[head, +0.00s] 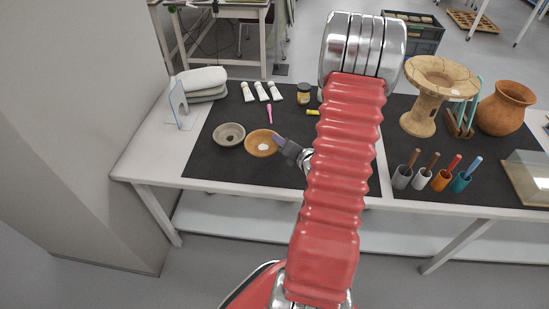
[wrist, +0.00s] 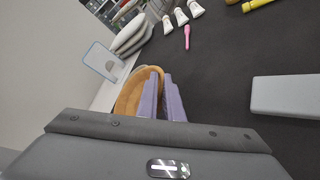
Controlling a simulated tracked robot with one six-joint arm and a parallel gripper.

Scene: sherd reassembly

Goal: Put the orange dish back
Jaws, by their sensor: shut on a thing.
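The orange dish (head: 261,146) is a shallow round dish with a white patch inside. In the head view it is over the left part of the dark mat, just right of a grey dish (head: 229,134). My gripper (head: 278,139) reaches it from the right and is shut on its right rim. In the wrist view the orange dish (wrist: 131,94) shows at the left of the purple fingers of my gripper (wrist: 162,84), with its rim between them. I cannot tell whether the dish touches the mat.
White tubes (head: 262,91), a pink tool (head: 269,113) and a jar (head: 304,94) lie behind. A blue-edged stand (head: 179,103) and pale pads (head: 203,81) are at left. A footed vessel (head: 424,115), a brown pot (head: 504,110) and several cups (head: 420,179) stand right. The mat's front left is clear.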

